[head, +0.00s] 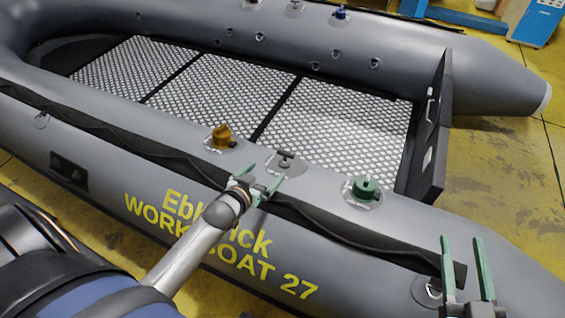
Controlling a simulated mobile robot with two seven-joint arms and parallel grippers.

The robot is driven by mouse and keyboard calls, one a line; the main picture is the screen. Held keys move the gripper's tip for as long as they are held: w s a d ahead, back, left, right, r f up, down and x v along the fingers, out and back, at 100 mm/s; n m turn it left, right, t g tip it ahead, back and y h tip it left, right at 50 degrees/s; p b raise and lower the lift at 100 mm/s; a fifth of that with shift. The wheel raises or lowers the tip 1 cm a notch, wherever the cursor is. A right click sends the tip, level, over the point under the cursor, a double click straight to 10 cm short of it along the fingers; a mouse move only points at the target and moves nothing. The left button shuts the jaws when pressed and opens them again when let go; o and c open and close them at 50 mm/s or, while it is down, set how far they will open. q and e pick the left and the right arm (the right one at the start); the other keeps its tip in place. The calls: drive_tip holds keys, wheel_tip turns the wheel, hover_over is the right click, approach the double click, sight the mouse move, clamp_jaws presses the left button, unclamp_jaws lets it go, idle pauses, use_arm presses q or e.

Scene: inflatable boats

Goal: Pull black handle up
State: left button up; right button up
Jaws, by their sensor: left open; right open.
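A small dark handle-like fitting (286,158) sits on a grey patch on top of the near tube of the grey inflatable boat (335,178). A black block-like grip (68,171) is also fixed to the near side of the hull at left; I cannot tell which one is the black handle. My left gripper (266,173) is open with green fingers, just in front of and left of the small dark fitting, and holds nothing. My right gripper (462,240) is open and empty at the lower right, over the tube's near side.
An orange-brown valve (222,136) and a green valve (366,187) stand on the near tube, either side of the dark fitting. A black transom board (436,130) rises at right. A blue machine (537,22) stands at the back right. Yellow floor (512,150) lies clear at right.

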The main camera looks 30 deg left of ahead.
sight(285, 154)
use_arm(q)
drive_tip(key=b+x, duration=0.1)
drive_tip(key=x, duration=0.2)
drive_tip(key=shift+w+f, duration=0.2)
drive_tip(key=shift+w, duration=0.1)
drive_tip(key=b+x, duration=0.2)
drive_tip(key=x, duration=0.2)
drive_tip(key=b+x, duration=0.2)
drive_tip(key=x, duration=0.1)
drive_tip(key=shift+w+f, duration=0.2)
drive_tip(key=shift+w, duration=0.1)
drive_tip(key=shift+w+f, duration=0.1)
drive_tip(key=shift+w, duration=0.4)
use_arm(e)
drive_tip(key=s+a+r+n+t+y, duration=0.1)
drive_tip(key=s+r+n+t+y, duration=0.1)
drive_tip(key=r+y, duration=0.3)
drive_tip(key=s+r+n+t+y, duration=0.2)
drive_tip(key=s+r+n+y, duration=0.3)
drive_tip(key=r, duration=0.4)
drive_tip(key=shift+a+r, duration=0.35)
drive_tip(key=shift+a, duration=0.05)
use_arm(q)
drive_tip(key=shift+c, duration=0.2)
clamp_jaws()
use_arm(e)
drive_tip(key=shift+r, duration=0.1)
